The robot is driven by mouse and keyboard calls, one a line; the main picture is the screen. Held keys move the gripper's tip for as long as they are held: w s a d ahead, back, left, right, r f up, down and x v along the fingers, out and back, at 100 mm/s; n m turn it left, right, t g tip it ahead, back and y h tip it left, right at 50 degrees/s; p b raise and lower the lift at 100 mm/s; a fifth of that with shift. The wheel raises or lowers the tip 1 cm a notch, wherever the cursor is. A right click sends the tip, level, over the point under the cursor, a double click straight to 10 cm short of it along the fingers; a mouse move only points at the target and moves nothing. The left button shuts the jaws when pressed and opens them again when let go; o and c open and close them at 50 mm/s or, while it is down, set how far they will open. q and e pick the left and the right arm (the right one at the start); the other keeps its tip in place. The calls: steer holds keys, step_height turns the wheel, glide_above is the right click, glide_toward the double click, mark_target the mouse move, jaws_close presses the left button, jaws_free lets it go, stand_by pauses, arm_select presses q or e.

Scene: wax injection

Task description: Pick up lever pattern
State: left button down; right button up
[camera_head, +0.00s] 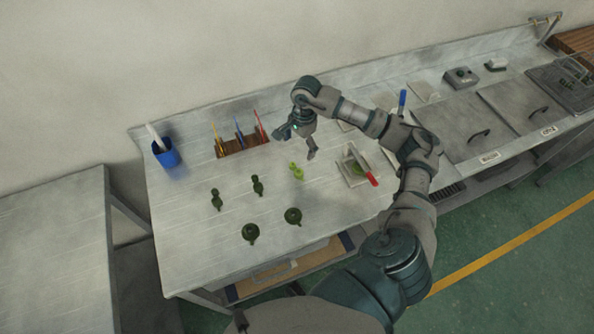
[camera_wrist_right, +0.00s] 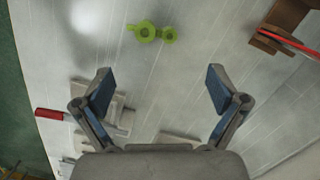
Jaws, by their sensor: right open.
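A light green lever pattern (camera_head: 296,171) with two round ends lies on the grey worktop, and it also shows in the right wrist view (camera_wrist_right: 147,33). My right gripper (camera_head: 297,146) is open and empty above the worktop, just behind the pattern in the head view. In the wrist view the pattern lies beyond the open fingertips (camera_wrist_right: 159,80), apart from them. Two dark green elongated pieces (camera_head: 257,186) (camera_head: 215,199) and two dark green round pieces (camera_head: 293,216) (camera_head: 250,232) lie to the left and front. My left gripper is out of view.
A brown rack (camera_head: 243,147) with thin coloured tools and a blue cup (camera_head: 166,154) stand at the back left. A pale block with a red-handled tool (camera_head: 372,179) lies right of the pattern. Lidded units (camera_head: 462,129) line the right. The worktop around the pattern is clear.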

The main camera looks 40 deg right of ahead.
mark_target(295, 170)
steer(key=f, duration=0.4)
steer(key=shift+w+a, duration=0.1)
steer(key=shift+a, duration=0.15)
steer(key=f, duration=0.1)
steer(key=a+f, duration=0.1)
steer(key=f, duration=0.1)
steer(key=s+f, duration=0.1)
steer(key=shift+a+f+p, duration=0.2)
steer(key=shift+f+p, duration=0.15)
steer(key=shift+p, duration=0.05)
steer(key=shift+w+f, duration=0.1)
steer(key=shift+f, duration=0.2)
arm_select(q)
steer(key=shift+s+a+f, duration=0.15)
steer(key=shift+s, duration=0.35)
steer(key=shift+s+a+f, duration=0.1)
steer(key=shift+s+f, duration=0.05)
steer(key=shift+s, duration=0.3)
arm_select(e)
steer(key=c, duration=1.1)
